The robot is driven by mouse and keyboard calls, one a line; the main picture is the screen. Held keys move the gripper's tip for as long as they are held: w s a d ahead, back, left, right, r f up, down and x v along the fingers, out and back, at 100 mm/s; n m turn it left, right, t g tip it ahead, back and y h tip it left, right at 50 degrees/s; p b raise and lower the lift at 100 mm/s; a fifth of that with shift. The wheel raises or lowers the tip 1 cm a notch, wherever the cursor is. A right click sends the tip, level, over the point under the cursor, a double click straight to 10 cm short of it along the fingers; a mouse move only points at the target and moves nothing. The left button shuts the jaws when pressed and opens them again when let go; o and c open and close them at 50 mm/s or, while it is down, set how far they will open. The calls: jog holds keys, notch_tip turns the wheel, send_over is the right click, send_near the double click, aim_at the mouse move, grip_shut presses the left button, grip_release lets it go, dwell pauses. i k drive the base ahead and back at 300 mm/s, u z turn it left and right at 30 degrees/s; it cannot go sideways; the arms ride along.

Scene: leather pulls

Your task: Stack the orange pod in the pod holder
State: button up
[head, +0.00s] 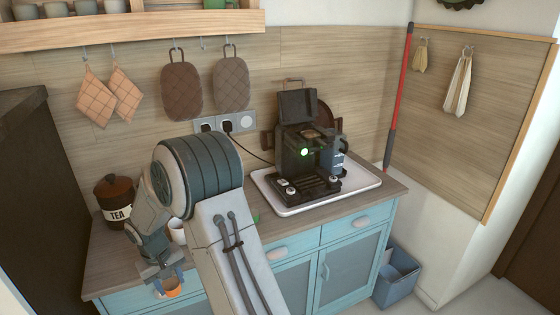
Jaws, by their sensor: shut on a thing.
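My gripper (171,281) is at the lower left of the head view, low by the counter's front left edge. It is shut on the orange pod (173,290), which shows just below the fingers. The pod appears to be in front of the blue cabinet face, but its exact height is hard to tell. I cannot clearly make out a pod holder. My arm covers the middle of the counter and may hide it.
A black coffee machine (296,155) stands on a white tray (362,190) on the counter (112,268). A dark tea canister (115,195) is at the back left. A white cup-like item (177,234) and a green item (255,218) are partly hidden by my arm.

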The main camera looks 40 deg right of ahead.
aim_at(315, 141)
jog(key=u, duration=2.5)
jog(key=k, duration=1.85)
jog(key=z, duration=2.85)
jog(key=i, duration=0.25)
jog(key=u, duration=0.15)
